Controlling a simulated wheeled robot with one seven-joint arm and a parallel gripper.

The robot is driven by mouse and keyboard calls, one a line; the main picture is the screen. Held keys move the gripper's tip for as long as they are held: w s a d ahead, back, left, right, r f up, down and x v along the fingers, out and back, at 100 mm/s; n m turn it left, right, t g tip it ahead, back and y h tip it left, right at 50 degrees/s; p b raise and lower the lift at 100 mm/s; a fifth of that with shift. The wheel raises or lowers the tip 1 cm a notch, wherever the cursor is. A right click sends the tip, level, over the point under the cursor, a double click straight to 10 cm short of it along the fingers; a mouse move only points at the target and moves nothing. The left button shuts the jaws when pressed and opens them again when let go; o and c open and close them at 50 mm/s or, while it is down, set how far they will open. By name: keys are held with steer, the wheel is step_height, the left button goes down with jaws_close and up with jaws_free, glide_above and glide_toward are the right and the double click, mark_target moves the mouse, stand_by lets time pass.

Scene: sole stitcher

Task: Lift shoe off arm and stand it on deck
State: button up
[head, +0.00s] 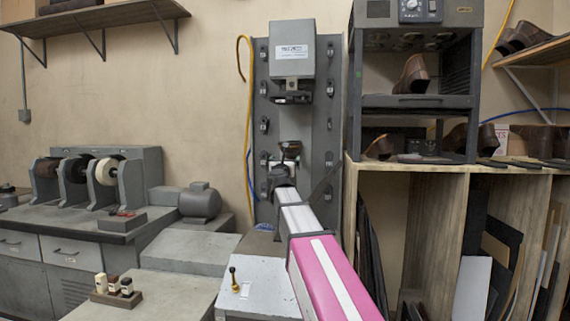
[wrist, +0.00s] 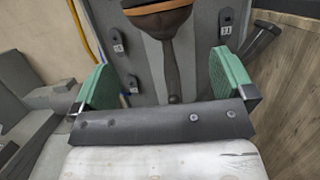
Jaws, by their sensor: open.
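The dark shoe (head: 290,148) sits on top of the stitcher's arm, under the grey machine head (head: 291,48). In the head view my forearm hides much of the gripper. A pale flat surface, likely the deck (head: 255,272), lies low in front of the machine.
A small black and yellow lever (head: 233,279) stands on the pale surface. A bench with polishing wheels (head: 105,172) is at left. A rack with shoes (head: 413,75) and wooden bins (head: 435,215) stand close at right. A brown box of bottles (head: 115,292) sits at front left.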

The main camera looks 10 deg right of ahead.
mark_target(288, 152)
steer(key=shift+x, duration=4.85)
steer(key=shift+a, duration=0.1)
steer(key=c, duration=1.1)
steer(key=shift+s+r, duration=0.1)
steer(key=shift+s, duration=0.3)
steer(key=shift+s+a, duration=0.25)
steer(key=shift+s, duration=0.4)
steer(key=shift+s+a, duration=0.1)
steer(key=shift+s, duration=0.2)
steer(key=shift+s+a+r, duration=0.1)
steer(key=shift+s+a, duration=0.05)
steer(key=shift+s, duration=0.3)
